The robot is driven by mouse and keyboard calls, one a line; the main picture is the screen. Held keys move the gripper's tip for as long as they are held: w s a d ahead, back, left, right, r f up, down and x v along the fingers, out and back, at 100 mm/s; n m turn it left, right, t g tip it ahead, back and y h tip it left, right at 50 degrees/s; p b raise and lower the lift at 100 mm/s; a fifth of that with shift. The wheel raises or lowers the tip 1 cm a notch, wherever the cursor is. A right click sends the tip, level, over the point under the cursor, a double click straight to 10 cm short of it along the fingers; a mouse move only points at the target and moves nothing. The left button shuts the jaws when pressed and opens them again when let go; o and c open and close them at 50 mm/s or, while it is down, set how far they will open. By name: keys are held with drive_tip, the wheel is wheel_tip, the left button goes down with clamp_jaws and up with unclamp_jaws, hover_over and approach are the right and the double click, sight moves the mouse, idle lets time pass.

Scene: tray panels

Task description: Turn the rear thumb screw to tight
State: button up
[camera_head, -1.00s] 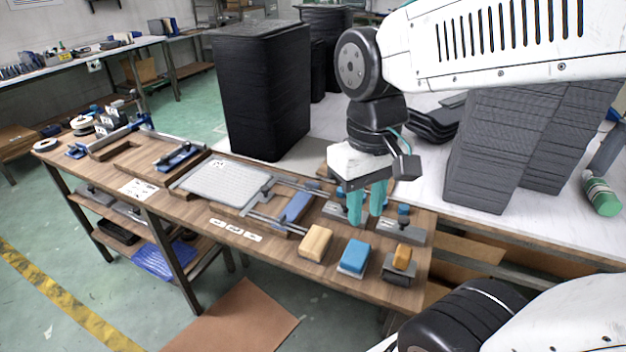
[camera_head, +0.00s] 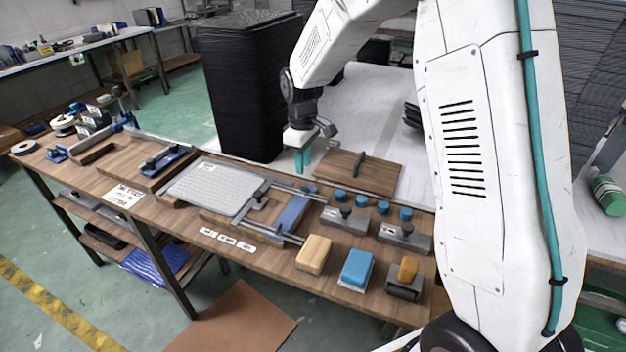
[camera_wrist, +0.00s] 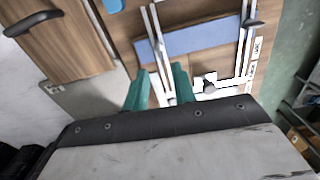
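My gripper (camera_head: 302,172) points down over the rear edge of the wooden bench, behind the rail fixture. In the wrist view its two teal fingers (camera_wrist: 159,92) stand apart, with one pale rail running through the view between them. I see nothing clearly held, though the spot between the tips is partly hidden. The fixture has a grey ribbed plate (camera_head: 212,184), a blue bar (camera_head: 293,211), also in the wrist view (camera_wrist: 195,37), and pale rails (camera_wrist: 245,45). A small dark knob (camera_wrist: 209,84) shows right of the fingers. I cannot tell which small part is the rear thumb screw.
A wooden board with a dark handle (camera_head: 358,172) lies right of my gripper. Several blue knobs (camera_head: 383,207), grey blocks (camera_head: 405,237) and beige (camera_head: 313,254) and blue (camera_head: 356,269) blocks crowd the right end. A tall black stack (camera_head: 243,90) stands behind.

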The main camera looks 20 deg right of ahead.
sight(304, 192)
drive_tip(key=f, duration=0.8)
drive_tip(key=shift+d, duration=0.2)
clamp_jaws()
drive_tip(key=shift+a, duration=0.25)
drive_tip(key=shift+d, duration=0.15)
